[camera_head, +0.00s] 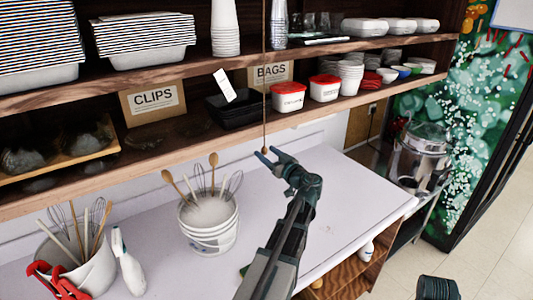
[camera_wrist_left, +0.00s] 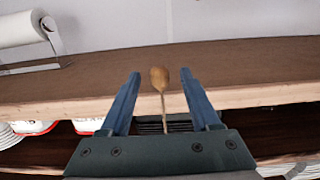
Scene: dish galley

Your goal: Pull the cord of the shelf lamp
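The lamp cord (camera_head: 265,95) hangs straight down in front of the shelves in the head view, with a small brown wooden pull (camera_head: 265,150) at its end. My left gripper (camera_head: 268,154) is open at the height of that pull. In the left wrist view the pull (camera_wrist_left: 160,78) and its thin cord show between the two blue fingers of my left gripper (camera_wrist_left: 161,82), with clear gaps on both sides. The fingers do not appear to touch it. The lamp itself is out of view.
The wooden shelf (camera_head: 215,134) with boxes and tubs runs behind the cord. A white bucket of utensils (camera_head: 208,232) and a spray bottle (camera_head: 127,265) stand on the counter (camera_head: 345,200) at the left. The counter right of my left arm is mostly clear.

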